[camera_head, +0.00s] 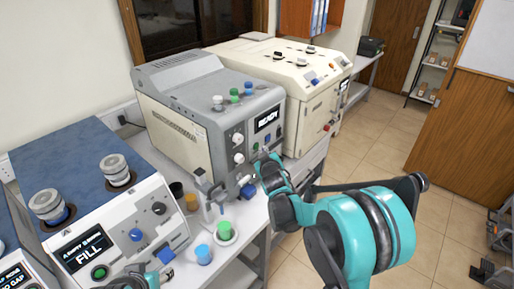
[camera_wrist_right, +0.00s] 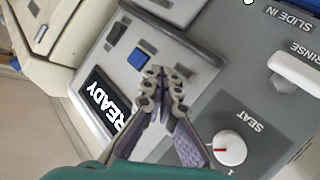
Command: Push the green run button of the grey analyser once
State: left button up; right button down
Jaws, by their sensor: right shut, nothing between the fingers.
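The grey analyser (camera_head: 190,95) stands on the bench in the head view, and its display (camera_head: 267,119) reads READY. The display also shows in the right wrist view (camera_wrist_right: 101,101), with a blue button (camera_wrist_right: 138,58) beside it. I cannot clearly make out the green run button; the fingers cover part of the panel there. My right gripper (camera_head: 264,158) is at the analyser's front, below the display. In the right wrist view its fingertips (camera_wrist_right: 164,82) are together and empty, over the panel; contact cannot be told. My left gripper (camera_head: 128,282) is partly cut off at the bottom edge.
A white knob (camera_wrist_right: 229,148) marked SEAT and a white lever (camera_wrist_right: 295,72) sit near the fingers. A cream machine (camera_head: 290,70) stands behind the analyser. A blue-topped machine (camera_head: 70,160) is at left. Small cups, including a green one (camera_head: 224,228), stand in front of the analyser.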

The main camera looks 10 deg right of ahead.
jog(key=shift+w+a, duration=0.1)
dwell(0.7)
jog(key=shift+w+a, duration=0.2)
jog(key=shift+w, duration=0.05)
jog(key=shift+w+a, duration=0.2)
jog(key=shift+w, duration=0.1)
dwell(0.7)
dwell(0.4)
jog(key=shift+s+d+b, duration=0.3)
jog(key=shift+s+d, duration=0.2)
jog(key=shift+s, duration=0.15)
jog(key=s+d, duration=0.1)
jog(key=s, duration=0.1)
jog(key=s+d, duration=0.2)
dwell(0.3)
dwell(0.5)
